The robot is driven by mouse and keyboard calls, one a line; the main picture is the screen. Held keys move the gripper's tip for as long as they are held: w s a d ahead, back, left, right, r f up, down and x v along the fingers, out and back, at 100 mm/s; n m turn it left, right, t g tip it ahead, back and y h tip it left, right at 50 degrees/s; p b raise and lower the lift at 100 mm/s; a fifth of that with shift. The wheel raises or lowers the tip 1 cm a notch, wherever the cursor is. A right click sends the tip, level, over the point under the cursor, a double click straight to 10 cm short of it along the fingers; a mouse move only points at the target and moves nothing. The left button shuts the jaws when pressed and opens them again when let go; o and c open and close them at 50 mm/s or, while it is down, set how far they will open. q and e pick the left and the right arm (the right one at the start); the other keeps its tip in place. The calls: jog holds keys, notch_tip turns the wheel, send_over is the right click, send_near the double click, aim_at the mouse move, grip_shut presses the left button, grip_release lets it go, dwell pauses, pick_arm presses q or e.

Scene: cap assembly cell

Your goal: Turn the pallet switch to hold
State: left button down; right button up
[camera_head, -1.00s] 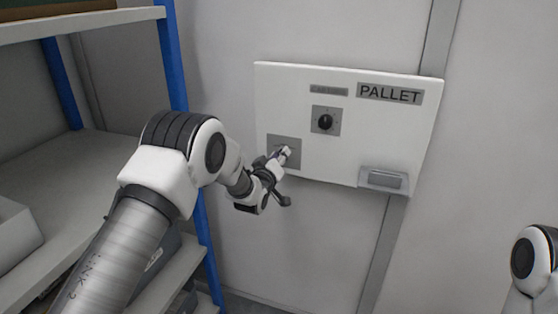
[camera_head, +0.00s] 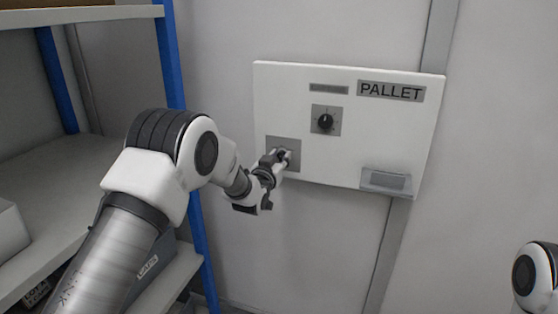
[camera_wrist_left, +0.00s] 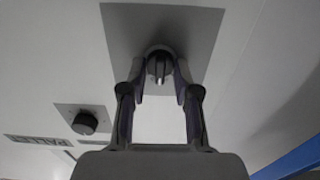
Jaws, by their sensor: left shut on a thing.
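The white panel (camera_head: 350,150) marked PALLET is on the wall. On its lower left is a grey square plate (camera_head: 291,143), which also fills the top of the left wrist view (camera_wrist_left: 120,30). A dark round knob (camera_wrist_left: 159,62) with a pale pointer mark sits on this plate. My left gripper (camera_head: 284,157) is at the plate, shut on this knob; its two fingertips (camera_wrist_left: 160,77) are on either side of it. The gripper mostly hides the knob in the head view. My right gripper is out of view.
A second black knob (camera_head: 325,121) is higher on the panel, with a small label (camera_head: 328,88) above it, too small to read. A grey box (camera_head: 386,182) juts from the lower right. Blue-posted shelving (camera_head: 170,60) stands at the left.

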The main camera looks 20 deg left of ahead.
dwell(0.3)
pick_arm(q)
jog(key=c, duration=1)
grip_release()
jog(key=shift+o, duration=0.7)
jog(key=shift+w+f, duration=0.1)
jog(key=shift+w, duration=0.05)
jog(key=s, duration=1.2)
jog(key=shift+a, duration=0.2)
